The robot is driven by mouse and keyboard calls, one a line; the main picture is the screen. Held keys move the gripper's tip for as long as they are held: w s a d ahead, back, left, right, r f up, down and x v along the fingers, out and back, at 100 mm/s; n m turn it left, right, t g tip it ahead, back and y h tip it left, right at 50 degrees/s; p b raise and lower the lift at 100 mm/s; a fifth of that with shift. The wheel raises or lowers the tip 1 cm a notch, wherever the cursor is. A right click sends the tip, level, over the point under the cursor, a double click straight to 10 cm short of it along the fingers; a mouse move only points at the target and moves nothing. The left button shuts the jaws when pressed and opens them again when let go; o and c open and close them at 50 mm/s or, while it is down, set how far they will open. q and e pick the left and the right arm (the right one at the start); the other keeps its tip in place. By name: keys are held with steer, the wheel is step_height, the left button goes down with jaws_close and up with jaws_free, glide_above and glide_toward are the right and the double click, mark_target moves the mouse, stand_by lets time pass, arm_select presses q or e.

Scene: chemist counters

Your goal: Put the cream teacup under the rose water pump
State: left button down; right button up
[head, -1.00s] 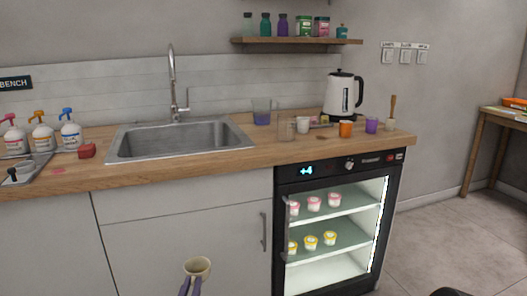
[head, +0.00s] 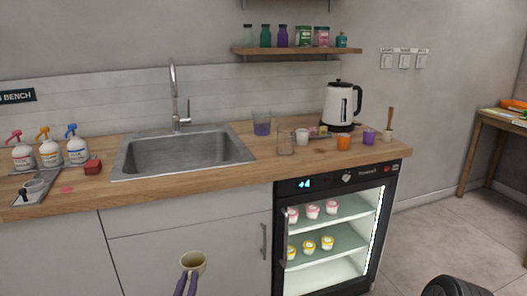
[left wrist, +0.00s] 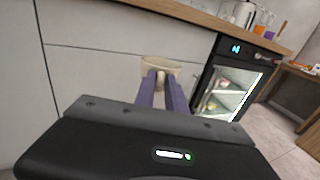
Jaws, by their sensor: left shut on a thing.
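The cream teacup (head: 193,262) is held upright in front of the white cabinet doors, below the counter top. My left gripper (head: 186,284) is shut on it with its purple fingers. The cup also shows in the left wrist view (left wrist: 160,64), beyond the fingertips (left wrist: 160,84). Three white pump bottles stand at the left end of the counter: one with a pink pump (head: 22,152), one with an orange pump (head: 49,149) and one with a blue pump (head: 76,146). Their labels are too small to read.
A grey tray (head: 36,197) with a small cup lies in front of the bottles, beside a red block (head: 92,168). The sink (head: 182,153) is right of them. A kettle (head: 341,106) and several cups stand farther right, above a glass-fronted fridge (head: 336,235).

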arm_select(q)
step_height(320, 180, up, 13)
steer(key=p, duration=1)
steer(key=shift+a, duration=0.15)
steer(key=s, duration=0.1)
steer(key=s+r, duration=0.2)
steer(key=s, duration=0.1)
stand_by(1.2)
